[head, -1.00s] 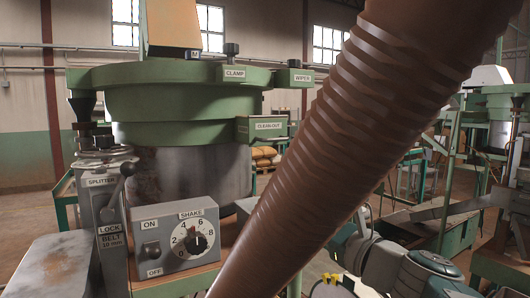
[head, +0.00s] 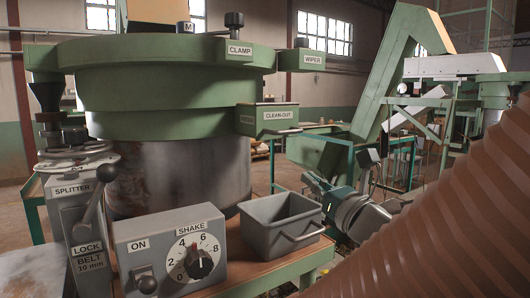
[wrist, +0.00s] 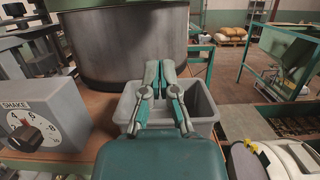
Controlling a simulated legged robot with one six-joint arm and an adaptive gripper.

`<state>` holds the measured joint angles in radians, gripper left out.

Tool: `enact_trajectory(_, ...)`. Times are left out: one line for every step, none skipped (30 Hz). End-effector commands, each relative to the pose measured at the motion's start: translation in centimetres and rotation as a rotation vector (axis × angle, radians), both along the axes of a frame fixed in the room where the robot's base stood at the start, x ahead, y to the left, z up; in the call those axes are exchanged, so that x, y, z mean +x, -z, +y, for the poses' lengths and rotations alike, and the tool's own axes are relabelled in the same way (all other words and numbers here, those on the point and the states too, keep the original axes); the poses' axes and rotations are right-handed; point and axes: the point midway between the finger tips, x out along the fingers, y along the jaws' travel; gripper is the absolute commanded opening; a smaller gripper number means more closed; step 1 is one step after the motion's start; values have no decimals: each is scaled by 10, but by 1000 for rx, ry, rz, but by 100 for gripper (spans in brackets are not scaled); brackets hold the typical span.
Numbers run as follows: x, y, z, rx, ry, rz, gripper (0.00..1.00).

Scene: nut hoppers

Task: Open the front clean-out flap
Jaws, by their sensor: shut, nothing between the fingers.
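The front clean-out flap (head: 268,117) is a green box-like piece labelled CLEAN-OUT on the right side of the green hopper bowl (head: 170,85). It looks closed in the head view. In the wrist view, my gripper (wrist: 160,68) is shut and empty. Its teal fingers point toward the grey metal drum (wrist: 120,45), above the grey bin. The flap cannot be made out in the wrist view. In the head view, part of my arm (head: 358,215) shows right of the bin, with the fingertips hard to make out.
A grey bin (head: 251,236) with a handle stands on the table below the flap. A SHAKE control box (head: 170,255) and a SPLITTER lever (head: 90,205) are at left. A brown ribbed hose (head: 450,220) fills the lower right. CLAMP and WIPER knobs sit above the flap.

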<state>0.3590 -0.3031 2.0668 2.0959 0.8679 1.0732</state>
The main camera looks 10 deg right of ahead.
Motion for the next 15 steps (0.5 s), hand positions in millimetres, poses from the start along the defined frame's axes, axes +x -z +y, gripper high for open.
enact_trajectory(5, -1, 2, 0, -2, 1, 0)
enact_trajectory(8, -2, 4, 0, -3, 1, 0)
enact_trajectory(14, -3, 6, -1, -4, 2, 0)
enact_trajectory(18, -4, 8, 0, -4, 1, 0)
enact_trajectory(23, -6, 11, -1, -5, 1, 0)
enact_trajectory(30, -7, 14, 0, -4, 2, 0)
enact_trajectory(35, -9, 17, -2, -5, 1, 0)
enact_trajectory(40, -10, 20, -2, -5, 2, 0)
enact_trajectory(47, -12, 22, -3, -4, 1, 0)
enact_trajectory(51, -13, 24, -2, -5, 1, 0)
enact_trajectory(56, -14, 26, -2, -4, 1, 0)
enact_trajectory(62, -16, 29, -3, -4, 1, 0)
enact_trajectory(67, -17, 31, -3, -5, 1, 0)
enact_trajectory(71, -19, 33, -3, -4, 2, 0)
enact_trajectory(77, -20, 35, -3, -2, 1, 0)
